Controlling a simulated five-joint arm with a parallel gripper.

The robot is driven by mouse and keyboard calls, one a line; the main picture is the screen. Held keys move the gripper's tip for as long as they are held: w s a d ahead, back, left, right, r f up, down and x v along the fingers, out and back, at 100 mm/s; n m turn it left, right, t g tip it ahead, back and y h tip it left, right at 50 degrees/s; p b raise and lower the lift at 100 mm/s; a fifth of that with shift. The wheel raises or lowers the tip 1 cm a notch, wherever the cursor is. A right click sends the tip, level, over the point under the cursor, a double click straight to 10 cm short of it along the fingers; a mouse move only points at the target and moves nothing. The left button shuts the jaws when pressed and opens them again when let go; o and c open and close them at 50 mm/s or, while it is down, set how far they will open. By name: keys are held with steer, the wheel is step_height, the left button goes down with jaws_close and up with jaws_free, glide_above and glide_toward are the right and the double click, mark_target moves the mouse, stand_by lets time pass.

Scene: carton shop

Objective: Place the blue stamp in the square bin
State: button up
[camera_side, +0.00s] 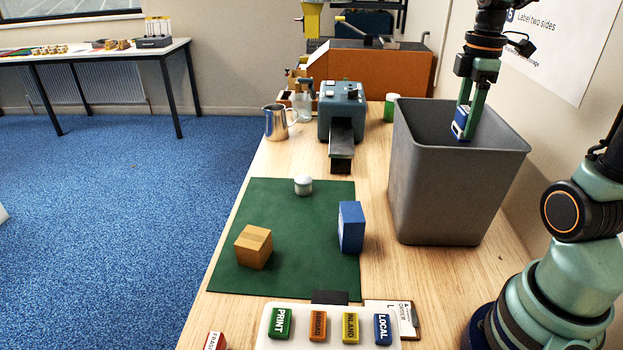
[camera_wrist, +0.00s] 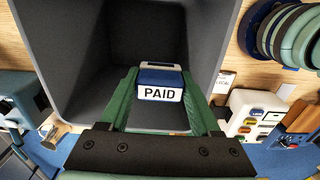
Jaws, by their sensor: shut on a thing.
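The blue stamp (camera_side: 460,123) is held between the green fingers of my gripper (camera_side: 468,112), at the mouth of the square bin. In the wrist view the blue stamp (camera_wrist: 160,84) shows a white label reading "PAID", and my gripper (camera_wrist: 165,100) is shut on it. The square bin (camera_side: 450,195) is grey, tall and open at the top, standing on the right of the wooden bench. In the wrist view the bin's dark inside (camera_wrist: 100,60) lies beyond the stamp. The bin's floor is hidden in the side view.
A green mat (camera_side: 290,225) left of the bin holds a tan carton (camera_side: 254,247), a blue box (camera_side: 351,227) and a small white-topped jar (camera_side: 303,185). A tray of labelled blocks (camera_side: 300,341) lies in front. A metal jug (camera_side: 276,122) and a blue machine (camera_side: 341,110) stand behind.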

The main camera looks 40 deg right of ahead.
step_height(320, 180, down, 24)
steer(key=shift+r, duration=0.1)
stand_by(0.6)
steer(key=shift+f, duration=0.2)
steer(key=o, duration=1.4)
steer(key=shift+r, duration=0.1)
step_height(320, 180, up, 12)
steer(key=shift+r, duration=0.15)
step_height(320, 180, down, 12)
steer(key=shift+f, duration=0.2)
steer(key=shift+r, duration=0.15)
